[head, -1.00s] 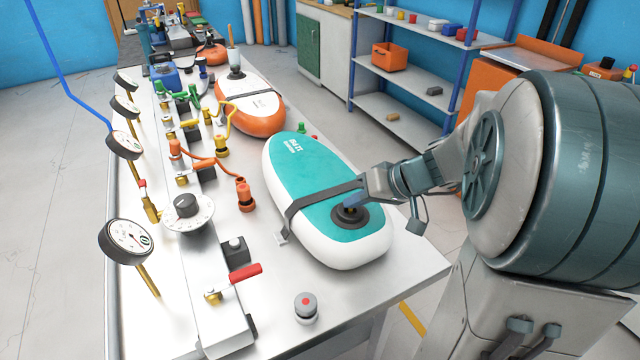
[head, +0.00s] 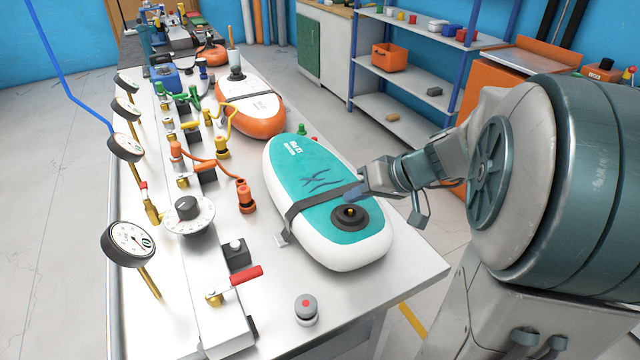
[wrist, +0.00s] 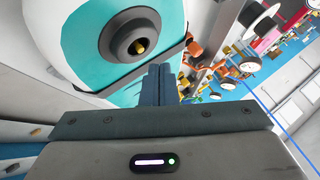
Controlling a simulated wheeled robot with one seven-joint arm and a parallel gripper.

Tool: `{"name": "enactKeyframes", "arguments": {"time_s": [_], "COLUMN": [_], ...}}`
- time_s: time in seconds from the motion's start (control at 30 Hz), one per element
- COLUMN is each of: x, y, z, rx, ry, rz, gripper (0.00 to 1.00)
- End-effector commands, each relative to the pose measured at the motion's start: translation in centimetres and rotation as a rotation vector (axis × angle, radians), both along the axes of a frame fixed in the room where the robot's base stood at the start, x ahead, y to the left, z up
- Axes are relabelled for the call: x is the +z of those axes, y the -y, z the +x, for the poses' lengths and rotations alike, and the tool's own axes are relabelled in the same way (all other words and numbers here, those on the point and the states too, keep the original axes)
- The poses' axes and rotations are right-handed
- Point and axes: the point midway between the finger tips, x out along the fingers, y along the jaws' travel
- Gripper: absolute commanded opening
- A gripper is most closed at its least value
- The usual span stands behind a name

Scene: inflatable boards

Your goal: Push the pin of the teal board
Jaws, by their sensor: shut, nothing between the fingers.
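The teal board (head: 310,180) lies on the metal bench with a dark strap (head: 305,203) across it. Its round black valve (head: 350,217) is near the front end. A small brass-yellow pin (head: 350,211) shows in the valve's middle. In the wrist view the pin (wrist: 140,46) sits inside the dark valve ring, uncovered. My gripper (head: 351,196) is shut and empty, just behind the valve and above the board. Its fingers (wrist: 157,84) show below and slightly right of the valve in the wrist view, apart from the pin.
An orange and white board (head: 250,105) lies farther back on the bench. Orange fittings (head: 245,195), gauges (head: 128,243), a red-handled valve (head: 235,283) and a red-topped button (head: 306,308) stand to the left and front. The bench's front right corner (head: 415,268) is bare.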

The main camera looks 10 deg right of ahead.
Motion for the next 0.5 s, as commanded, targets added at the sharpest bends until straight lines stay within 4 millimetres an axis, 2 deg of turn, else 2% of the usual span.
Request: {"name": "enactKeyframes", "arguments": {"time_s": [0.17, 0.5], "x": [0.4, 3.9], "y": [0.0, 0.0], "z": [0.0, 0.0], "rx": [0.0, 0.001], "ry": [0.001, 0.002], "rz": [0.0, -0.001], "gripper": [0.0, 0.0]}}
